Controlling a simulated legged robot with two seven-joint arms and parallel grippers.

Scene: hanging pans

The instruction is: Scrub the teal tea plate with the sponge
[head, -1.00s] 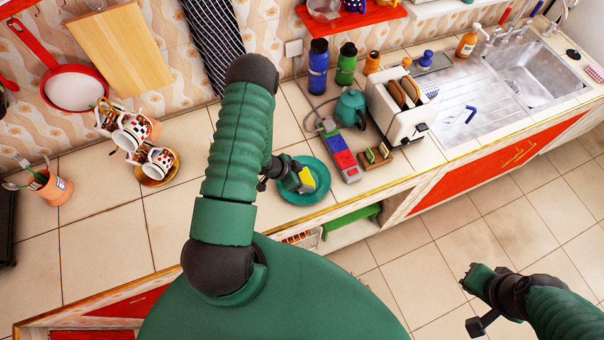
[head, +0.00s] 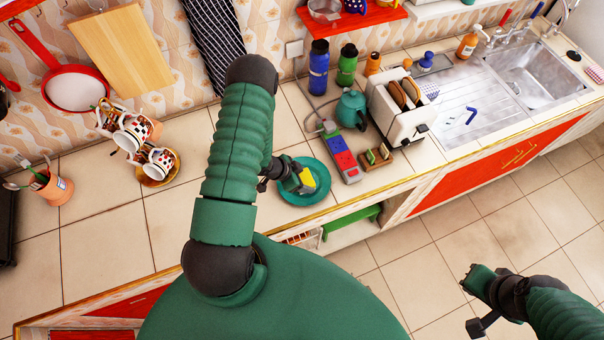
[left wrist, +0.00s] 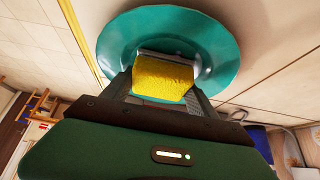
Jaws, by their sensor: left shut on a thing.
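The teal tea plate (head: 318,192) lies on the tiled counter near its front edge. It also shows in the left wrist view (left wrist: 225,40). My left gripper (head: 294,180) is over the plate and is shut on the yellow sponge (head: 307,176). In the left wrist view the sponge (left wrist: 162,78) sits between the fingers, over the plate's middle. Whether it touches the plate cannot be told. My right gripper (head: 470,280) is over the floor, away from the counter; its finger opening is too small to tell.
A blue and red box (head: 342,157), a wooden rack (head: 376,157), a teal kettle (head: 352,108) and a white toaster (head: 395,118) stand right of the plate. A mug tree (head: 150,150) stands left. The counter between is clear.

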